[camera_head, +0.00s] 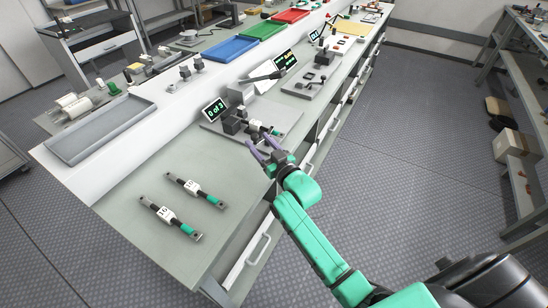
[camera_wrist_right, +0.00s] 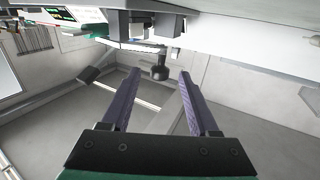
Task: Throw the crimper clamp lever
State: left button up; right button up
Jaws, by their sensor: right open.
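The test station with a "0 of 3" display (camera_head: 215,109) stands on the near bench. Its grey base (camera_head: 285,113) carries a black clamp block (camera_head: 232,124) and a white-and-green fuse (camera_head: 256,126). My right gripper (camera_head: 263,147), with purple fingers, is at the station's front edge beside the fuse. In the right wrist view the gripper (camera_wrist_right: 160,76) is open and empty. A black knob (camera_wrist_right: 159,72) shows between its fingertips, apparently the lever's end; I cannot tell whether they touch. The lever's shaft is mostly hidden. My left gripper is not in view.
Two fuses (camera_head: 170,214) (camera_head: 195,189) lie on the bench's near left. A grey tray (camera_head: 100,130) sits on the raised shelf behind, with blue (camera_head: 230,49), green and red trays farther along. Another station with a long lever (camera_head: 262,77) stands beyond. Drawer handles (camera_head: 258,250) line the bench front.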

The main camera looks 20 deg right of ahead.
jog(key=b+v, duration=0.1)
jog(key=v, duration=1)
